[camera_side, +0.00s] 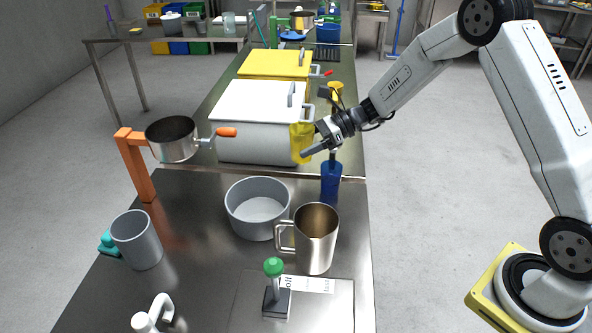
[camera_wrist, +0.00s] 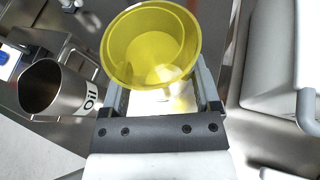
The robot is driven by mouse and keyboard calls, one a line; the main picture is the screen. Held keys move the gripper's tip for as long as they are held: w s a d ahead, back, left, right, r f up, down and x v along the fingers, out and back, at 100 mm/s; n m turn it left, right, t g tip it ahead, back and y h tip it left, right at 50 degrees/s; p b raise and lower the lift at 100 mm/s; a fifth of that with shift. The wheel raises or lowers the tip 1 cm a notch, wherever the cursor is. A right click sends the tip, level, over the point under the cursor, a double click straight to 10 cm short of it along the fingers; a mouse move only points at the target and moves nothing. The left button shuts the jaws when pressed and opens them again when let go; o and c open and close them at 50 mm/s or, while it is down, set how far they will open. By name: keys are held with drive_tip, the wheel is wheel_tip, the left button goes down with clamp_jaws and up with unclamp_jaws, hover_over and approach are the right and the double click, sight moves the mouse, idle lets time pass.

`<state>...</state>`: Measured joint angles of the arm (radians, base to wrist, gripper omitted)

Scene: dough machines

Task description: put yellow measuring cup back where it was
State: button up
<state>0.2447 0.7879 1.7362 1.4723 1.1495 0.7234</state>
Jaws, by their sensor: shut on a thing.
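The yellow measuring cup (camera_side: 301,143) is held in the air at the right front corner of the white-lidded machine, beside its wall. My gripper (camera_side: 318,146) is shut on the cup from the right. In the wrist view the cup (camera_wrist: 150,45) sits between the two fingers, its round opening facing the camera. It looks empty, apart from a bright patch inside. I cannot tell whether the cup touches the machine.
The white-lidded machine (camera_side: 258,110) is just left of the cup. A blue holder (camera_side: 331,184) stands below my gripper. A steel pitcher (camera_side: 318,250), labelled "Oil" in the wrist view (camera_wrist: 48,88), a grey pot (camera_side: 243,213) and a green-knobbed lever (camera_side: 274,268) stand nearer.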

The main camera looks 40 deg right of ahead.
drive_tip(key=s+f+m+t, duration=0.1)
drive_tip(key=s+f, duration=0.1)
drive_tip(key=s, duration=0.3)
drive_tip(key=s+f+m+t+h, duration=0.1)
drive_tip(key=s+f, duration=0.2)
drive_tip(key=s, duration=0.3)
drive_tip(key=shift+s+d+f, duration=0.15)
drive_tip(key=shift+d+f, duration=0.15)
drive_tip(key=shift+d, duration=0.15)
drive_tip(key=shift+f, duration=2.25)
drive_tip(key=shift+f, duration=1.8)
drive_tip(key=shift+f, duration=0.1)
drive_tip(key=o, duration=1.2)
